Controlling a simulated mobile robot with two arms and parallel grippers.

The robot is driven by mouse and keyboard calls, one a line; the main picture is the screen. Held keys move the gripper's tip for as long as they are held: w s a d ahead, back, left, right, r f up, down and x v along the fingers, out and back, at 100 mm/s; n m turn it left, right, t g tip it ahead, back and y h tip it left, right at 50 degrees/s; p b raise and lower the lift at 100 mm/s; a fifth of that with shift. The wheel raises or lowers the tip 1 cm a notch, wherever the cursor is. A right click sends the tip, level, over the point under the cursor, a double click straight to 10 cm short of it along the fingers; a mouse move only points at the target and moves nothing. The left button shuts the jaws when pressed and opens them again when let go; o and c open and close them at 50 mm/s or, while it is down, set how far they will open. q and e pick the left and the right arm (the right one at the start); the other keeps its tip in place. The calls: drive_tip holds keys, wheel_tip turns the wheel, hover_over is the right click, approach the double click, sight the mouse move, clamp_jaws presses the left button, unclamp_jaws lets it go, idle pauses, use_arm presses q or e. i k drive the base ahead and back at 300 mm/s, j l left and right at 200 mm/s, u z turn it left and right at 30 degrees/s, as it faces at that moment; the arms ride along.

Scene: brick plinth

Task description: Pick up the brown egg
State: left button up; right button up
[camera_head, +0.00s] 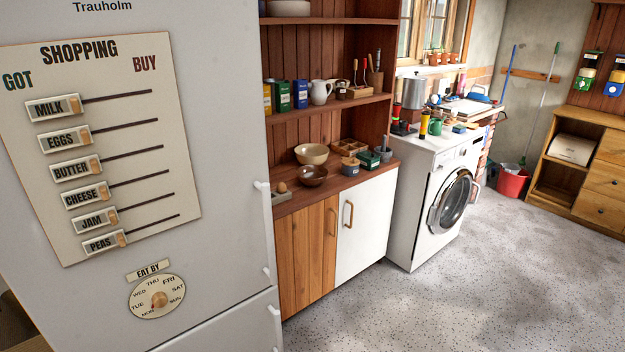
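A small brown rounded thing that looks like the egg (282,187) sits in a shallow grey tray (280,198). The tray is at the left end of the wooden dresser counter (323,194), just past the fridge's right edge. The fridge hides part of the tray. The egg is small in view and its lower part is hidden by the tray. Neither of my grippers is in view.
A white fridge (225,200) with a shopping board (130,205) fills the left foreground. A brown glassy bowl (313,175) and a cream bowl (311,153) stand right of the egg. A washing machine (418,190) stands further right. The speckled floor (450,300) is clear.

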sight(281, 188)
drive_tip(key=u, duration=0.75)
drive_tip(key=i+l+u, duration=0.2)
drive_tip(key=l+u, duration=0.25)
drive_tip(key=i+l+u, duration=0.1)
drive_tip(key=l+u, duration=0.4)
drive_tip(key=l, duration=0.15)
drive_tip(key=l+u, duration=0.45)
drive_tip(key=l, duration=0.15)
